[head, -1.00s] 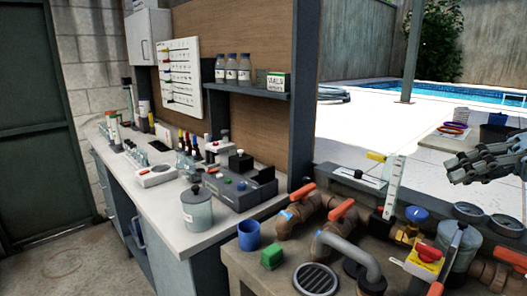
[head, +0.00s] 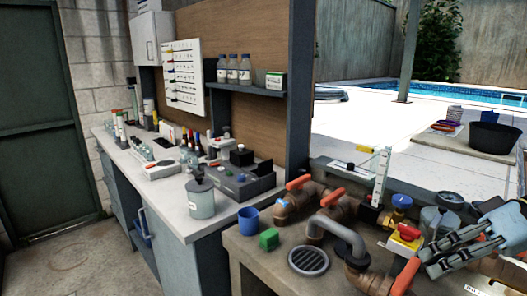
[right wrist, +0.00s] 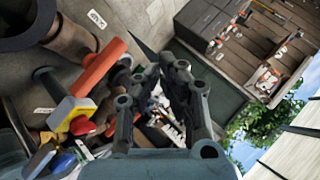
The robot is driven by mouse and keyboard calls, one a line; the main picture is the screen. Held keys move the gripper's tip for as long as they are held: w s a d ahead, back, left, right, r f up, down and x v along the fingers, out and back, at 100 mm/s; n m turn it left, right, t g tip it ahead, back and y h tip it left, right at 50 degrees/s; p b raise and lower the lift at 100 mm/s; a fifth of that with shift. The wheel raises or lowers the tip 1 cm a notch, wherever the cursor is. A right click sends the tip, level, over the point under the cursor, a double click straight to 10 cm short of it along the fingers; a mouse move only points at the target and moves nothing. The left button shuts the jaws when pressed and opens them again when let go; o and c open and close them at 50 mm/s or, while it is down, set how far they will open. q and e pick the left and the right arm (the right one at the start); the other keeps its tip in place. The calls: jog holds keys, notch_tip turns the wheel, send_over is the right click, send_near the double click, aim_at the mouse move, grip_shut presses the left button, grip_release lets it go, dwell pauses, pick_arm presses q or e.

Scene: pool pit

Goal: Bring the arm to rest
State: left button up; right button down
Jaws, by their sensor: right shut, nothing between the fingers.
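My right gripper (head: 432,258) is at the right edge of the head view, low over the pipework. Its fingers point left and are shut, with nothing held. In the right wrist view the same gripper (right wrist: 152,68) reaches up from the bottom middle, with pipes to its left and the bench area beyond. Part of the pump pot and the pipes behind the gripper is hidden. My left gripper is not in view.
The pool deck (head: 372,125) behind is open.

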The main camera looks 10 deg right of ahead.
jog(key=s+a+f+n+h, duration=0.2)
jog(key=s+a+f+h, duration=0.2)
jog(key=s+a+f, duration=0.4)
jog(key=s+d+r+m+h, duration=0.1)
jog(key=s+d+m+h, duration=0.25)
jog(key=s+h, duration=0.4)
jog(key=s+d+f+g+b, duration=0.2)
jog(key=f+b, duration=0.8)
jog(key=f, duration=2.9)
pick_arm(q)
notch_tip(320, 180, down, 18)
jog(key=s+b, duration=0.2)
jog(key=b, duration=0.5)
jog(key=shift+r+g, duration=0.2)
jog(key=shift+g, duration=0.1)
pick_arm(e)
jog(key=s+d+f, duration=0.2)
jog(key=s+f, duration=1.7)
jog(key=f, duration=0.2)
jog(key=shift+y, duration=0.45)
